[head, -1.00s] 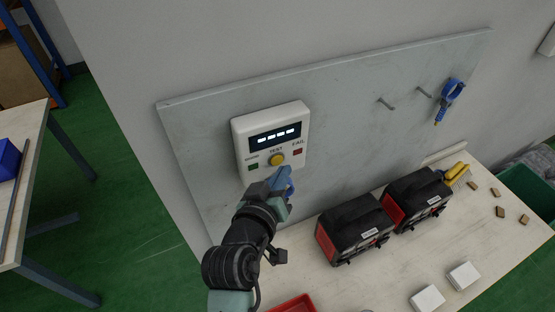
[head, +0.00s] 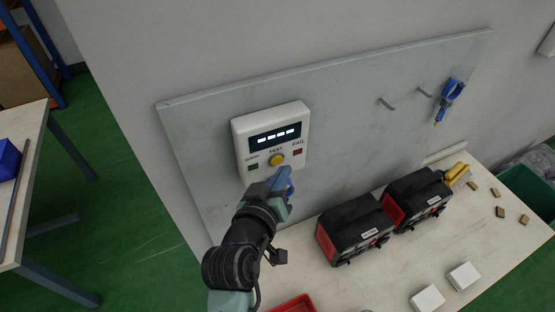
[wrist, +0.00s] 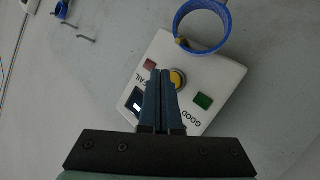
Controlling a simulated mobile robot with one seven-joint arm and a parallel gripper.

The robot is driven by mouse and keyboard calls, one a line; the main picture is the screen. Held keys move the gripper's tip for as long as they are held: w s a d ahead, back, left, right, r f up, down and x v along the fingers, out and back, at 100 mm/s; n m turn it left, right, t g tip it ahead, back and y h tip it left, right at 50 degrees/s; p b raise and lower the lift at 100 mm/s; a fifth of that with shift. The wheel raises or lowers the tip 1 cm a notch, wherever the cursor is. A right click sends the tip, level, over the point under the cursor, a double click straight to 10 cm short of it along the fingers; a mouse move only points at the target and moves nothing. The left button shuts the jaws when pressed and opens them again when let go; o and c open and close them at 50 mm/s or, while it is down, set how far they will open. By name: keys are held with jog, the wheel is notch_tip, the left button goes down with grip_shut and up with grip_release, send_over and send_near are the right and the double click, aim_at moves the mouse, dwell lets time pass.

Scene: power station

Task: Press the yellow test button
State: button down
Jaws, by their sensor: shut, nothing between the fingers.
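The white test box (head: 270,138) is mounted on the grey wall panel, with a lit display showing dashes. The round yellow test button (head: 277,160) sits low in its middle, between a green GOOD square (head: 253,167) and a red FAIL square (head: 297,152). My gripper (head: 284,174) is just below the button in the head view, fingers shut and empty. In the wrist view the shut fingertips (wrist: 163,74) reach up beside the yellow button (wrist: 178,79) and partly cover it. I cannot tell whether they touch it.
A blue ring (wrist: 203,27) shows near the box in the wrist view. Two black and red power units (head: 354,229) stand on the bench below right. A red tray (head: 293,305) lies at the bottom edge.

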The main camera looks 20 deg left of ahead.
dwell(0.6)
jog(key=shift+w+a, duration=0.3)
jog(key=shift+w, duration=0.05)
jog(key=shift+w+a+b, duration=0.25)
jog(key=shift+a+b, duration=0.05)
dwell(0.7)
jog(key=shift+s+d, duration=0.1)
jog(key=shift+s+d+p, duration=0.3)
jog(key=shift+s+d, duration=0.2)
jog(key=shift+s+d+p, duration=0.95)
jog(key=shift+s+d, duration=0.8)
jog(key=shift+d, duration=0.05)
